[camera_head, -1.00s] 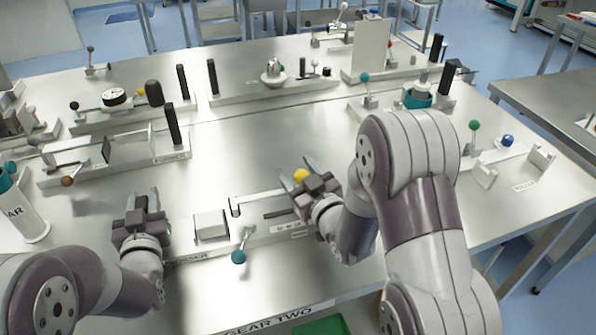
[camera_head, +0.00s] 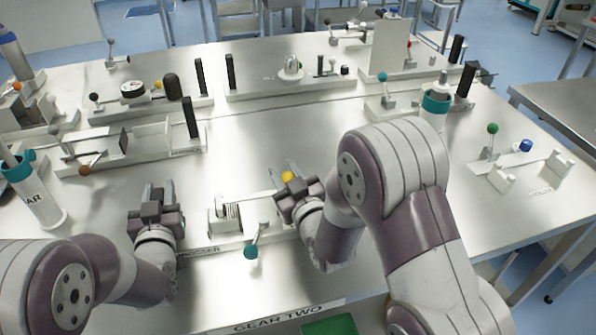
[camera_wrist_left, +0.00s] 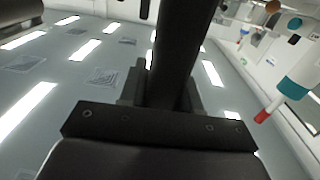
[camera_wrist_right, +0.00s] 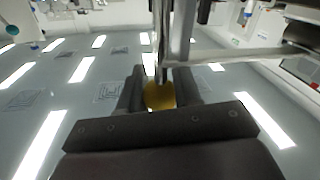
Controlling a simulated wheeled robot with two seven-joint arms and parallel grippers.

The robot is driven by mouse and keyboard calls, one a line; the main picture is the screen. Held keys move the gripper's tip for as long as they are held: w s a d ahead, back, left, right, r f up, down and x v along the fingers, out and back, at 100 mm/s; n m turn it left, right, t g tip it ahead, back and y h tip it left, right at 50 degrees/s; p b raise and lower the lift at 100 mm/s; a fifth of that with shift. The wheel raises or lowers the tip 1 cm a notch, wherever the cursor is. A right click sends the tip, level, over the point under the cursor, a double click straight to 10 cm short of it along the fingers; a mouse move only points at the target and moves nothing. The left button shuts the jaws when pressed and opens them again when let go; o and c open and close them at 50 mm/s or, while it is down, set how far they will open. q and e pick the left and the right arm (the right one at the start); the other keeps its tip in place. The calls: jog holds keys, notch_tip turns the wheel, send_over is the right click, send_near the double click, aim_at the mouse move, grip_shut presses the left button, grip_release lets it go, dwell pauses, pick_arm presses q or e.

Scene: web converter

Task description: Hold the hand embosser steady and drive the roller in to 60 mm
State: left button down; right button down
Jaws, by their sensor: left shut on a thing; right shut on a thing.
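The hand embosser is a pale base (camera_head: 212,248) at the near side of the table, its label partly covered. It carries a pale block with a ribbed side (camera_head: 226,217) and a teal-knobbed lever (camera_head: 250,252). My left gripper (camera_head: 157,190) is shut on a dark upright post at its left end; the post fills the jaws in the left wrist view (camera_wrist_left: 178,60). My right gripper (camera_head: 283,169) is shut on the yellow knob (camera_head: 287,176) at the right, which shows with a metal rod in the right wrist view (camera_wrist_right: 160,96). The roller itself is not clearly visible.
Other fixtures line the left (camera_head: 130,153) and back (camera_head: 290,85) of the table. The table middle behind the embosser is clear.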

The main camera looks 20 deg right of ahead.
pick_arm(q)
jog(key=shift+s+f, duration=0.25)
jog(key=shift+f, duration=0.5)
pick_arm(e)
jog(key=shift+f, duration=0.1)
jog(key=c, duration=0.8)
grip_release()
jog(key=shift+s, duration=0.1)
jog(key=s, duration=0.4)
jog(key=s+d, duration=0.1)
jog(key=s, duration=0.3)
jog(key=s+d, duration=0.1)
jog(key=s, duration=0.3)
pick_arm(q)
jog(key=shift+w+r, duration=0.1)
jog(key=shift+r, duration=0.2)
pick_arm(e)
jog(key=shift+w, duration=0.15)
pick_arm(q)
jog(key=c, duration=0.7)
grip_release()
jog(key=shift+r, duration=0.1)
jog(key=shift+w+r, duration=0.1)
jog(key=shift+r, duration=0.05)
pick_arm(e)
jog(key=shift+r, duration=0.2)
